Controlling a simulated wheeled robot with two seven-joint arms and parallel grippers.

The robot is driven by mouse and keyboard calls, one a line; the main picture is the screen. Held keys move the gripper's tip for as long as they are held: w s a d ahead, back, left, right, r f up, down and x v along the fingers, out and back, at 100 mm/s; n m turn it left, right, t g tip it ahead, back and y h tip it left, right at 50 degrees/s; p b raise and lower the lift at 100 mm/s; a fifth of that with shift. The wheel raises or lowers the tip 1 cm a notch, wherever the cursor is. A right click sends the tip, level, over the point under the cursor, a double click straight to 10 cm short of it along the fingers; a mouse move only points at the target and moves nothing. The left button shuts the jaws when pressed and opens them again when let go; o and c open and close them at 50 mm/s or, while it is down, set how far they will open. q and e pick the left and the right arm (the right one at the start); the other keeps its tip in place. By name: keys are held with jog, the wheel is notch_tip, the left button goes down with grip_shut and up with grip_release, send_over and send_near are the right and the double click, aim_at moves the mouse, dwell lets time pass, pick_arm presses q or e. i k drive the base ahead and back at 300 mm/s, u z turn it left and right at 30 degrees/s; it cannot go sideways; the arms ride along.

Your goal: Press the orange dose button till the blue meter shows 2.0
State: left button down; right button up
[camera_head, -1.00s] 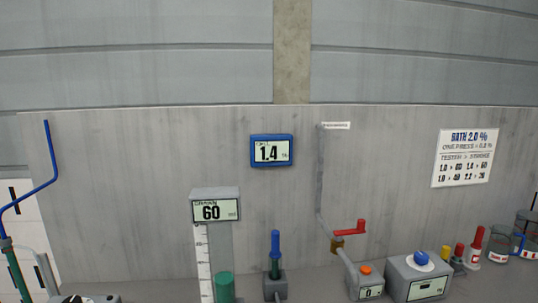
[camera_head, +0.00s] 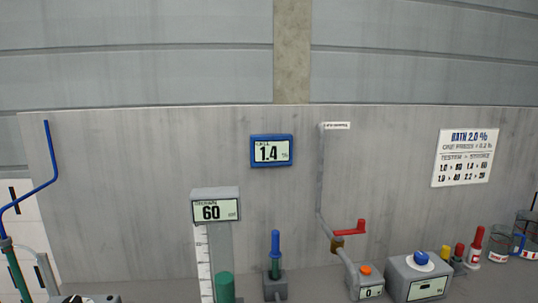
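The blue meter (camera_head: 271,151) hangs on the grey wall panel and reads 1.4. The orange dose button (camera_head: 365,270) sits on top of a small grey box (camera_head: 371,292) at the lower right of centre, whose display reads 0. A white sign (camera_head: 464,157) on the right reads "BATH 2.0 %" and a per-press line that looks like 0.2 %. Neither of my grippers shows in the head view, so their state is hidden.
A grey post display (camera_head: 214,212) reads 60. A red-handled valve (camera_head: 348,228) on a pipe stands close behind the button box. A blue-handled lever (camera_head: 275,245) stands to the left.

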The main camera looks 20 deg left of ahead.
aim_at(365, 270)
jog(key=k, duration=0.5)
jog(key=z, duration=1.75)
jog(key=i, duration=2.4)
jog(key=u, duration=2.65)
